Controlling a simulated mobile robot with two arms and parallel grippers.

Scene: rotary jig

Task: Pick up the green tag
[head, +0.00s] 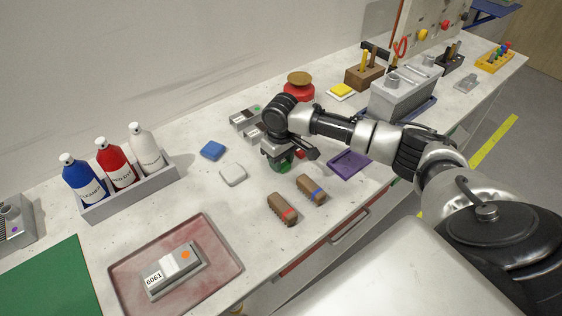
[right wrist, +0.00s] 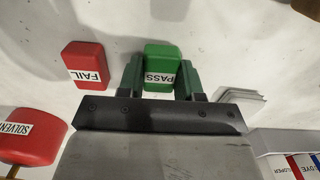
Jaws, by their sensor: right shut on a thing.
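The green tag (right wrist: 161,65) is a small block with a white PASS label. It sits between the two green fingers of my right gripper (right wrist: 160,75), which is shut on it. In the head view the right gripper (head: 281,163) points down at the bench, and the arm hides most of the tag. I cannot tell whether the tag touches the bench. A red tag (right wrist: 86,64) labelled FAIL lies beside the gripper, apart from it. My left gripper is not in view.
Near the gripper are a red solvent can (head: 298,92), a purple tray (head: 349,163), two brown brushes (head: 283,209), a white pad (head: 232,174) and a blue block (head: 212,151). Bottles stand in a grey rack (head: 130,190). A red tray (head: 222,276) holds a grey block.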

